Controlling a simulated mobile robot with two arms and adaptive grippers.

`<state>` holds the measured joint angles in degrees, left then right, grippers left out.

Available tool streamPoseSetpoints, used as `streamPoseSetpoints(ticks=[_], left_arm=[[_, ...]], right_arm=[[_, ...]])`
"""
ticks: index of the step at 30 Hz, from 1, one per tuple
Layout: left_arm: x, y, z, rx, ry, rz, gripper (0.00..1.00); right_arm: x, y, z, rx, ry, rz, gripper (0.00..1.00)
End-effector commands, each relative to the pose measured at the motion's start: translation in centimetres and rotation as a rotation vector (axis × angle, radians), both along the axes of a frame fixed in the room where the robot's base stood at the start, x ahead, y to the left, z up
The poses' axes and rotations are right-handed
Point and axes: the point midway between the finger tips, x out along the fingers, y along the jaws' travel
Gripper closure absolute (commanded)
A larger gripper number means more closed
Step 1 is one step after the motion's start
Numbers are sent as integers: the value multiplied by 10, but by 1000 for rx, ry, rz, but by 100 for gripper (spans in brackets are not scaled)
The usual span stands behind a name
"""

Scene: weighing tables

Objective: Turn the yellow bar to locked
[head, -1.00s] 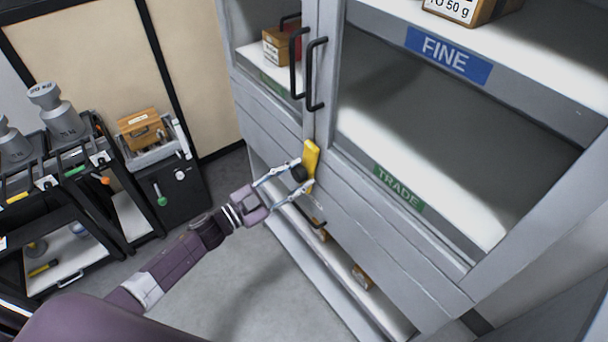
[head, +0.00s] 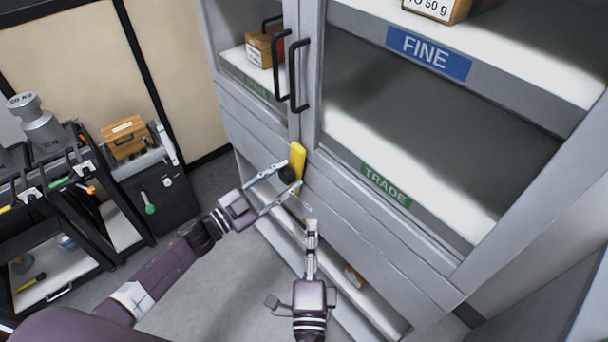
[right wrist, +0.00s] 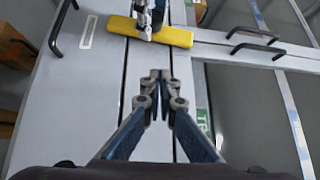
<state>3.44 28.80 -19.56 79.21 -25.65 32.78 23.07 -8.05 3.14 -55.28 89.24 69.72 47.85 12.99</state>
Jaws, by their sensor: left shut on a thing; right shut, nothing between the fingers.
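The yellow bar (head: 298,160) sits on the cabinet's front frame below the two black door handles. It stands roughly upright, in line with the door seam. In the right wrist view the yellow bar (right wrist: 176,37) lies across the top of the picture. My left gripper (head: 289,178) is shut on the dark knob at the bar's front; its fingers hide part of the knob. My left gripper also shows over the bar in the right wrist view (right wrist: 148,20). My right gripper (head: 312,226) is shut and empty, below the bar and apart from it; its fingertips show centrally in the right wrist view (right wrist: 160,76).
The grey cabinet (head: 365,235) has glass doors with black handles (head: 294,75) above the bar. A low open shelf with small wooden boxes lies beneath. A black cart with large weights (head: 38,125) stands at the left. Grey floor is clear between.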

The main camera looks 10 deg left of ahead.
Motion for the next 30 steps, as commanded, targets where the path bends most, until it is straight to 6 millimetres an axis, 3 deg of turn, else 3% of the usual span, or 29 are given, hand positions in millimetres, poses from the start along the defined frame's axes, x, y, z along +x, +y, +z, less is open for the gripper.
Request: streamPoseSetpoints(ticks=[3,8,23,30], left_arm=[[5,6,5,-1,-6,14,100],[5,5,5,-1,-6,14,100],[5,6,5,-1,-6,14,100],[5,5,5,-1,-6,14,100]], right_arm=[[-5,0,22,115,11,-26,100],[1,1,31,166,20,-39,100],[97,12,42,161,17,-38,100],[113,38,45,161,19,-39,100]])
